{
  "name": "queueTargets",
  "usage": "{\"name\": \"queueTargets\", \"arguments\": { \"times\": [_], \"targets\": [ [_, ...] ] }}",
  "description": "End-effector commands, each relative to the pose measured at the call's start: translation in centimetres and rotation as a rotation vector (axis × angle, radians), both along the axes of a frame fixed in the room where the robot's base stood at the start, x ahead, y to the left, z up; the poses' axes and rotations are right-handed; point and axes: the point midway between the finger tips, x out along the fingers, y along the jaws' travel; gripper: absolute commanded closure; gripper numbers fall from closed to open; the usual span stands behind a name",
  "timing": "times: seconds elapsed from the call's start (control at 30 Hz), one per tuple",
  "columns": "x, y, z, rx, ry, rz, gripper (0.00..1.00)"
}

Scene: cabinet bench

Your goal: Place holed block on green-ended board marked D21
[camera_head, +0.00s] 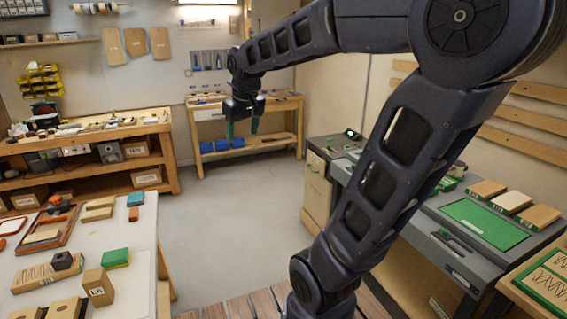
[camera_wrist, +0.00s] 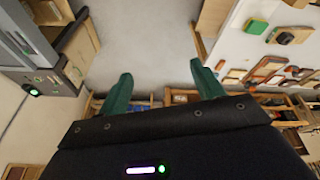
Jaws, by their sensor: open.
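My gripper (camera_head: 242,128) hangs open and empty above the floor between the benches; its two green fingers also show apart in the wrist view (camera_wrist: 161,78). A small dark block with a hole in its top (camera_head: 62,260) rests on a wooden board (camera_head: 36,278) on the left table. The dark block also shows in the wrist view (camera_wrist: 285,38). Wooden blocks with dark holes (camera_head: 66,309) stand at that table's front edge. Several boards with green-marked ends (camera_head: 487,188) lie on the right bench. Their markings are too small to read, so I cannot tell which is D21.
A green mat (camera_head: 483,224) lies on the right bench. My arm hides part of that bench. The floor (camera_head: 237,215) between is clear.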

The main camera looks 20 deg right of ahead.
Motion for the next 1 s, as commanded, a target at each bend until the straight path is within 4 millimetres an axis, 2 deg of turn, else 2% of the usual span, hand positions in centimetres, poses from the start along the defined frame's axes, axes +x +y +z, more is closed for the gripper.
{"name": "queueTargets", "arguments": {
  "times": [0.03,0.2,0.43,0.6,1.0],
  "targets": [
    [-1.6,-1.2,-0.3,0.007,-0.010,-0.034,0.33],
    [-6.4,-4.3,-2.1,0.033,-0.036,-0.145,0.33],
    [-11.4,-6.8,-4.8,0.063,-0.066,-0.266,0.33],
    [-13.0,-7.4,-5.9,0.073,-0.075,-0.306,0.33],
    [-13.2,-7.5,-6.0,0.075,-0.075,-0.310,0.33]
  ]
}}
